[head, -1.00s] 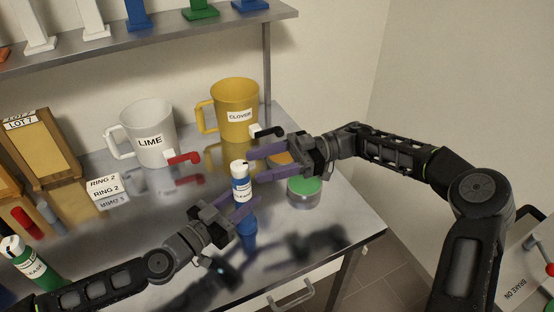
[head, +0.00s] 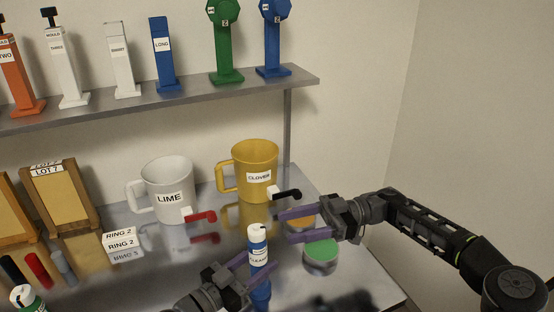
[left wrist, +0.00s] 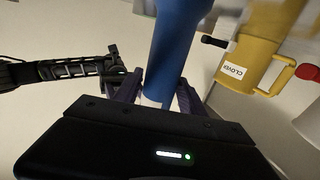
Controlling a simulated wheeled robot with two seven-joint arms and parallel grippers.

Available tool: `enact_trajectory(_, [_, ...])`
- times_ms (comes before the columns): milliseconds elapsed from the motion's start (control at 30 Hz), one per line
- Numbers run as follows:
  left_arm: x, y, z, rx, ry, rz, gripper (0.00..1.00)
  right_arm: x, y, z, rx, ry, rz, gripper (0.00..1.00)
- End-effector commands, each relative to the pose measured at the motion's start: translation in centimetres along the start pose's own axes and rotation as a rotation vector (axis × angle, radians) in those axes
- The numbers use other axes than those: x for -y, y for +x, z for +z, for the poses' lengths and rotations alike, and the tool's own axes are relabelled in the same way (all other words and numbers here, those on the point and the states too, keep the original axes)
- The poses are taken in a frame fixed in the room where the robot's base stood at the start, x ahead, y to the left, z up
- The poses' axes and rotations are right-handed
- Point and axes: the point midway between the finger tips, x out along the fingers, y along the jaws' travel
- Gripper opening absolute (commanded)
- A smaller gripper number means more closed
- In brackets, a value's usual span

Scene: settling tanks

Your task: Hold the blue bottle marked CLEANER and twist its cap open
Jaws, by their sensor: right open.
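The blue bottle (head: 258,250) has a white cap (head: 257,230) and a white label, only partly readable. It is upright, with the cap on top. My left gripper (head: 261,267) is around its lower body, with a purple finger on each side, and appears shut on it. In the left wrist view the bottle (left wrist: 174,50) rises blue between the two fingers. My right gripper (head: 283,227) is open and empty, just right of the cap and pointing toward it, apart from it. The left fingers hide part of the bottle's lower end.
A green-topped round tin (head: 320,251) stands right of the bottle, under my right gripper. A yellow CLOVER mug (head: 252,168) and a white LIME mug (head: 168,197) stand behind. A RING 2 block (head: 120,240) lies left. A shelf (head: 200,93) holds several upright pieces.

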Motion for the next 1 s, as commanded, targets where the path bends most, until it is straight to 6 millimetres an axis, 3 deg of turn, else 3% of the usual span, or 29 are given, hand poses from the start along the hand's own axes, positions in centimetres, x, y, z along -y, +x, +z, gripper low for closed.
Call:
enact_trajectory(200, [0.0,0.0,0.0,0.000,0.000,0.000,0.65,0.0,0.0,0.0,0.000,0.000,0.000,0.56])
enact_trajectory(567, [0.0,-0.5,0.0,0.000,-0.001,0.000,0.65,0.0,0.0,0.0,0.000,0.000,0.000,0.56])
enact_trajectory(767, [0.1,-2.9,0.1,0.001,-0.002,-0.004,0.65,0.0,0.0,0.0,0.000,0.000,0.000,0.56])
enact_trajectory(1000, [0.2,-7.2,0.0,-0.002,-0.005,-0.006,0.65,0.0,0.0,0.0,0.000,0.000,0.000,0.56])
